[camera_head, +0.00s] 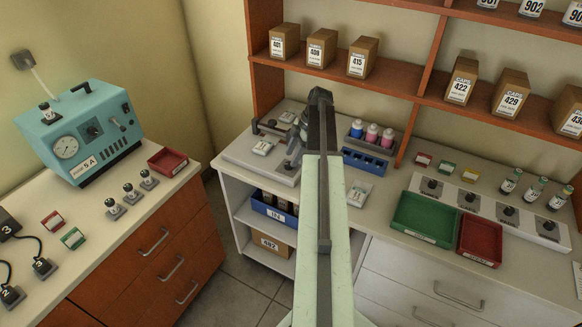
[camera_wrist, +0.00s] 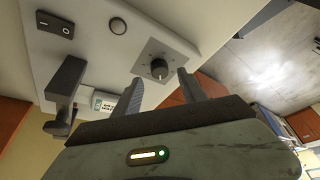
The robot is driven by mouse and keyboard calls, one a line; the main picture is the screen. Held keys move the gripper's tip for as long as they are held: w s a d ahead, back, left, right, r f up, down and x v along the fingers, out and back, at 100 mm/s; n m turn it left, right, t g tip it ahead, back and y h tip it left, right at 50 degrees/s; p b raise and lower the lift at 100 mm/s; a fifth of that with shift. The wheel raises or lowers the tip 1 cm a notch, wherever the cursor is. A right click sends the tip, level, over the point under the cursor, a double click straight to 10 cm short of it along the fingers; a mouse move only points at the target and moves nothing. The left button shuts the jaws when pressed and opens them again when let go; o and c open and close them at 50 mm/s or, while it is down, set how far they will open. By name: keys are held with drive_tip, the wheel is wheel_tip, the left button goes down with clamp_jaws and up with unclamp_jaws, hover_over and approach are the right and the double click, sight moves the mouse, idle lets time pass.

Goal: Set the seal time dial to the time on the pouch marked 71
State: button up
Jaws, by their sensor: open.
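The seal time dial is a round black knob (camera_wrist: 159,68) with a light pointer mark, on a square grey plate in the wrist view. My gripper (camera_wrist: 160,78) is open, its fingers at either side of the knob in the picture; I cannot tell whether they touch it. In the head view my gripper (camera_head: 294,158) is over the front of the pale sealer (camera_head: 240,152), and the dial does not show. Small white pouches lie on the sealer (camera_head: 262,147) and on the bench (camera_head: 357,193). Their print is too small to read, so I cannot tell which is 71.
A rocker switch (camera_wrist: 55,25) and a round button (camera_wrist: 118,26) are beside the dial. A dark clamp arm (camera_wrist: 66,85) stands near it. A blue rack (camera_head: 366,161) and bottles (camera_head: 372,133) are right of my arm. Green (camera_head: 425,220) and red (camera_head: 480,240) trays lie farther right.

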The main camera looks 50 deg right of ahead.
drive_tip(key=b+x, duration=0.2)
drive_tip(key=x, duration=0.1)
drive_tip(key=shift+f, duration=0.2)
drive_tip(key=shift+r, duration=0.1)
clamp_jaws()
